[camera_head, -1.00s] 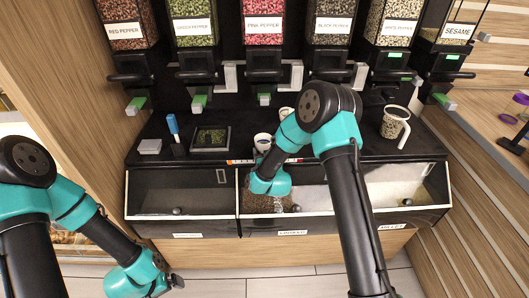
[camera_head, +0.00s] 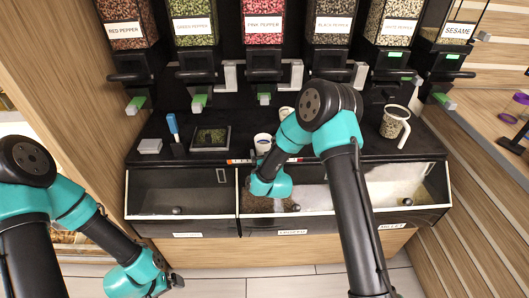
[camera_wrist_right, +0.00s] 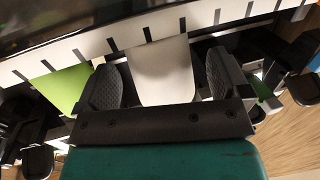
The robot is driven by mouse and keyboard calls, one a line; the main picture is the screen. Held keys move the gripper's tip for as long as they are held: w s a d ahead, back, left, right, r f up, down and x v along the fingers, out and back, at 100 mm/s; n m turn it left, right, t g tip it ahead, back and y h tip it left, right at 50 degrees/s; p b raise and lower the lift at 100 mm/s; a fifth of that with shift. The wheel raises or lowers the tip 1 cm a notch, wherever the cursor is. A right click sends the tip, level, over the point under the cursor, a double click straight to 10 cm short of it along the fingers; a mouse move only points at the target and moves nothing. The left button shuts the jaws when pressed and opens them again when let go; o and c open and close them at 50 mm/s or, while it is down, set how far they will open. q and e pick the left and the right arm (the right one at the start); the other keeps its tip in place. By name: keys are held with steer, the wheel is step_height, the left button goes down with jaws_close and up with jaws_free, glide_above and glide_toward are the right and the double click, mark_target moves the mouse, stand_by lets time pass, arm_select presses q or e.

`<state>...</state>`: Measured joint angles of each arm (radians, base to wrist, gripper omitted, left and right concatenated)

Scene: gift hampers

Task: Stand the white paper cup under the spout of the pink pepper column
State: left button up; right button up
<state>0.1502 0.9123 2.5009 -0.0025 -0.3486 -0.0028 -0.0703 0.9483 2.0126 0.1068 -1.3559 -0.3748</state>
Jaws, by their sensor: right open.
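The pink pepper column (camera_head: 264,22) hangs at the back middle, with its green-tipped spout (camera_head: 264,98) below. A small white cup (camera_head: 263,141) with a dark blue inside stands on the black counter in front of that spout. A second pale cup (camera_head: 286,113) stands behind it, partly hidden by my right arm. I cannot tell which is the paper cup. My right wrist is low in front of the nearer cup. In the right wrist view my right gripper (camera_wrist_right: 160,60) is open, with a white surface showing between its fingers; I cannot tell whether it is the cup.
Other pepper columns stand on both sides. A handled mug with pepper (camera_head: 390,122) is at right on the counter. Glass-fronted bins (camera_head: 180,202) line the front.

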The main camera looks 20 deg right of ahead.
steer(key=s, duration=1.1)
steer(key=shift+r, duration=0.3)
steer(key=shift+a, duration=0.1)
